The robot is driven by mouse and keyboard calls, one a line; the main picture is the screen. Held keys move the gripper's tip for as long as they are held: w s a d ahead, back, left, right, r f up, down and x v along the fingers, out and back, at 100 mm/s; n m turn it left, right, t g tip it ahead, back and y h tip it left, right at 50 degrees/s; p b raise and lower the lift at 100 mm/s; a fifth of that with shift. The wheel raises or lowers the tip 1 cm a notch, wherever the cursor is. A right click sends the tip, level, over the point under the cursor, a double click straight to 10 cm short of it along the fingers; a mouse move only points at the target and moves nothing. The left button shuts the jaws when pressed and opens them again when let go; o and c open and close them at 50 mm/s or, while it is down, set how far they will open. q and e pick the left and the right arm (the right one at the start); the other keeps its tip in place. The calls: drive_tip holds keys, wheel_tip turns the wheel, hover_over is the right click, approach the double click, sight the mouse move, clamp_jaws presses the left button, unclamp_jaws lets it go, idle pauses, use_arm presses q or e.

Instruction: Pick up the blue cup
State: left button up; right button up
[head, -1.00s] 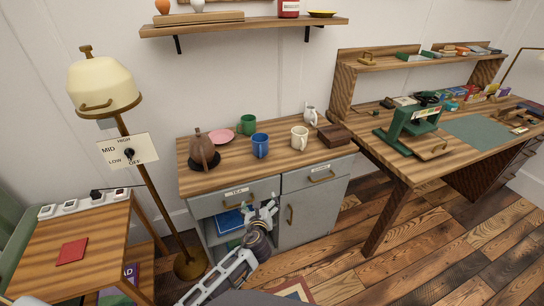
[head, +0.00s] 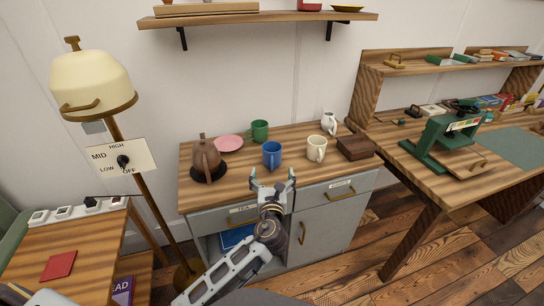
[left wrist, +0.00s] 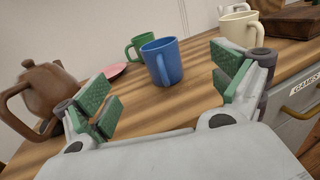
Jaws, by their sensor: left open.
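The blue cup (head: 271,155) stands upright on the wooden top of the grey cabinet (head: 240,178), near its front middle. My right gripper is in neither view.
A green cup (head: 259,131) stands behind the blue cup, a cream cup (head: 316,149) to its right. A brown teapot (head: 206,160) and pink plate (head: 229,143) are on the left. A white jug (head: 329,123) and wooden box (head: 355,147) are on the right. A shelf (head: 260,18) hangs above.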

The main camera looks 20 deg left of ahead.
sight(273, 158)
use_arm(q)
drive_tip(key=shift+s+r, duration=0.1)
drive_tip(key=shift+r, duration=0.05)
drive_tip(key=shift+b+x, duration=0.4)
drive_tip(key=shift+x, duration=3.85)
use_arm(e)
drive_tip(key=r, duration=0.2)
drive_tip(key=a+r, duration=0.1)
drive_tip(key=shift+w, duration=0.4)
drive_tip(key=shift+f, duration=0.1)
